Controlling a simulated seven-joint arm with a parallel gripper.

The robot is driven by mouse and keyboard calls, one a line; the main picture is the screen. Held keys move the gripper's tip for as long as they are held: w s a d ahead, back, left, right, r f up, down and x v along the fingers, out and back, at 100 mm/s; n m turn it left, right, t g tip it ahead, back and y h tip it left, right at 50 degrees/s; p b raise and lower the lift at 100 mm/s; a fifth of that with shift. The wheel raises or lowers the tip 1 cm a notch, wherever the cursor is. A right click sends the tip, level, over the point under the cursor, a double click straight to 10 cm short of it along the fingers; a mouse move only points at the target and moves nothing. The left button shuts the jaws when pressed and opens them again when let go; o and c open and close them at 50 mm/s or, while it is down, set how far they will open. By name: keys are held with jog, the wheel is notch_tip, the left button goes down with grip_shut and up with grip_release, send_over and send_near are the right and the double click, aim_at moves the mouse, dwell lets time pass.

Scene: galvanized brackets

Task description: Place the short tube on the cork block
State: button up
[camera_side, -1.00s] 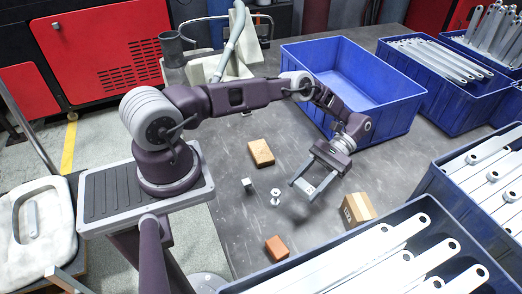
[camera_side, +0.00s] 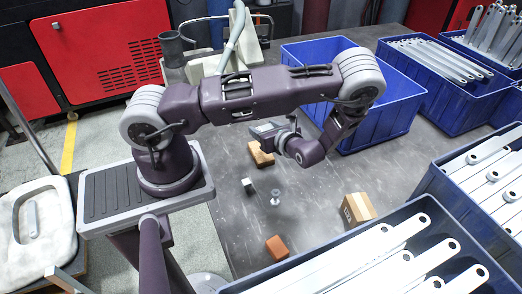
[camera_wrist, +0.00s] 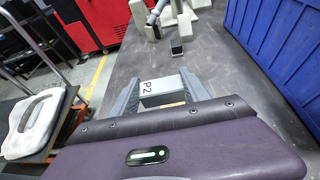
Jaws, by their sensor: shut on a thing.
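The short tube (camera_wrist: 160,91) is a light grey piece marked "P2", seen between my fingers in the wrist view. My gripper (camera_wrist: 158,88) is shut on it. In the side view my gripper (camera_side: 266,129) is over the far part of the cork block (camera_side: 258,157), a tan block lying on the table. My wrist hides part of the block there. A thin tan strip of it shows just below the tube in the wrist view. I cannot tell whether the tube touches the block.
A small grey cube (camera_side: 247,182), a metal spool-like part (camera_side: 275,198), an orange block (camera_side: 277,247) and a cardboard box (camera_side: 357,208) stand on the table nearer the side camera. An empty blue bin (camera_side: 398,117) stands right. A dark small block (camera_wrist: 177,48) lies beyond my fingers.

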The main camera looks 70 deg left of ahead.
aim_at(264, 156)
jog(key=shift+w+a+m+t, duration=0.15)
jog(key=shift+a+m+t, duration=0.05)
jog(key=shift+m+t, duration=0.1)
notch_tip(264, 156, down, 10)
jog(key=shift+r, duration=0.1)
jog(key=o, duration=1.4)
